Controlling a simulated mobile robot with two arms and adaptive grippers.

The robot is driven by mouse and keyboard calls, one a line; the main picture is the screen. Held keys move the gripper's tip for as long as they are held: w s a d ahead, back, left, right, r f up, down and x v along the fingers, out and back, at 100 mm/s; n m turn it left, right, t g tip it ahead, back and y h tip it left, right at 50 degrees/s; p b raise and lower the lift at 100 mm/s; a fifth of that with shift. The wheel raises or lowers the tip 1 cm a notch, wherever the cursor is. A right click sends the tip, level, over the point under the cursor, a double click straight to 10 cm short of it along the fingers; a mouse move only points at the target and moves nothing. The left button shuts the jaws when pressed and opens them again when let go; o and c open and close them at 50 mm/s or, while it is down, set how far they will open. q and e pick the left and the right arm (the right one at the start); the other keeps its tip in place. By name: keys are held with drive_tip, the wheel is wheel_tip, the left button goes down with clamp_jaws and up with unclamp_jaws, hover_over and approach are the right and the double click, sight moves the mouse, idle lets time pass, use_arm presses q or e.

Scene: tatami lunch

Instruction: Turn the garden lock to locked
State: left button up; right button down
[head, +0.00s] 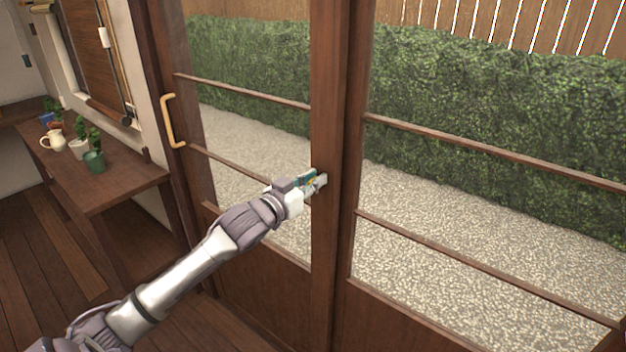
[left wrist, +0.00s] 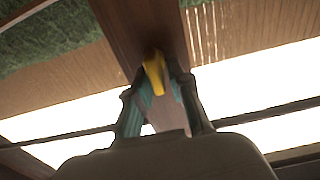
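The garden lock's yellow lever (left wrist: 155,74) shows in the left wrist view, on the dark wooden door stile. A small yellow bit of the lock (head: 311,182) also shows in the head view. My left gripper (head: 316,182) reaches the middle stile of the sliding doors from the lower left. In the left wrist view its two fingers with teal pads (left wrist: 164,82) stand close on either side of the lever. I cannot tell whether both pads touch it. The fingers hide much of the lock. My right gripper is not in view.
The glazed doors have wooden rails (head: 480,150) and a pale curved handle (head: 171,121) on the left. A side table (head: 115,182) at the left bears potted plants (head: 94,158) and a cream jug (head: 54,140). Gravel and a hedge lie beyond the glass.

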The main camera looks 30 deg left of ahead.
use_arm(q)
clamp_jaws()
drive_tip(key=shift+m, duration=0.3)
drive_tip(key=shift+d+r+m+p, duration=0.1)
drive_tip(key=shift+d+m+p, duration=0.05)
drive_tip(key=shift+m+p, duration=0.65)
drive_tip(key=m+p, duration=0.1)
drive_tip(key=m, duration=0.4)
drive_tip(key=f+m, duration=0.1)
drive_tip(key=m, duration=0.4)
drive_tip(key=d+m+p, duration=0.1)
drive_tip(key=m, duration=0.4)
drive_tip(key=shift+d+f+m+p, duration=0.1)
drive_tip(key=shift+f+m+p, duration=0.2)
drive_tip(key=shift+m+p, duration=0.1)
